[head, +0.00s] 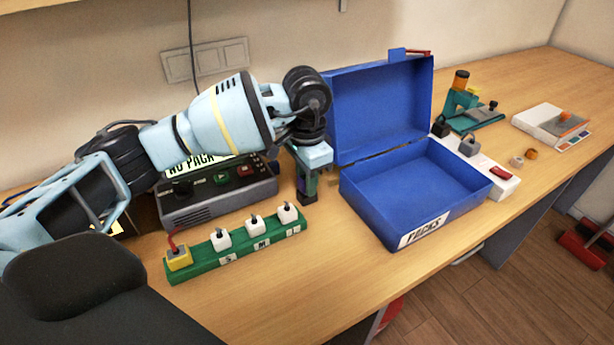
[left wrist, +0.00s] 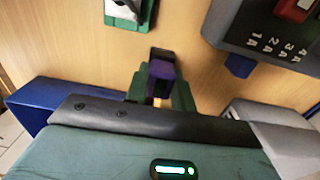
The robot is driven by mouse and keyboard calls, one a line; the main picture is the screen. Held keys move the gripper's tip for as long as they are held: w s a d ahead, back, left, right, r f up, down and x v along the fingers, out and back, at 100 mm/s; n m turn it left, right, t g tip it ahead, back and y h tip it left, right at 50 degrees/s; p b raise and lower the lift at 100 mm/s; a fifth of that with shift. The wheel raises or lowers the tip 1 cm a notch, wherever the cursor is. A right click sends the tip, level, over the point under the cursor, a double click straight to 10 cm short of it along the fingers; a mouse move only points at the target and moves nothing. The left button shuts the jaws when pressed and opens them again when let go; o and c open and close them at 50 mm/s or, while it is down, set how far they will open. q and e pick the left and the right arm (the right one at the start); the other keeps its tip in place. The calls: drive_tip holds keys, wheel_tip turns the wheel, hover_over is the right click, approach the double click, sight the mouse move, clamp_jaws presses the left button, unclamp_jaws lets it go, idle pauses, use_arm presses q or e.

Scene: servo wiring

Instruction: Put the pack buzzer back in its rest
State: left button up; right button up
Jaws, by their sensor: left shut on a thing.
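My left gripper (head: 307,190) points down just left of the blue case, at the right end of the green strip. Its green fingers are shut on a small purple piece with a dark end, which I take to be the pack buzzer. In the left wrist view the purple piece (left wrist: 163,70) sits between the fingers. In the head view the fingers mostly hide it. I cannot clearly make out its rest. A small dark blue block (left wrist: 240,66) shows at the edge of the grey device in the left wrist view. My right gripper is not in view.
The grey device (head: 220,202) with a "NO PACK" display stands behind the green strip (head: 205,259) of plugs. The open blue case (head: 440,222) labelled PACKS is empty. A white power strip (head: 505,187) and a scale (head: 545,121) stand right. The front table middle is clear.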

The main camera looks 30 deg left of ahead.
use_arm(q)
drive_tip(key=shift+f, duration=0.4)
drive_tip(key=o, duration=1)
drive_tip(key=shift+o, duration=0.2)
wheel_tip(320, 180, up, 8)
drive_tip(key=shift+f+b, duration=0.15)
drive_tip(key=shift+b, duration=0.25)
drive_tip(key=shift+s+d+f, duration=0.1)
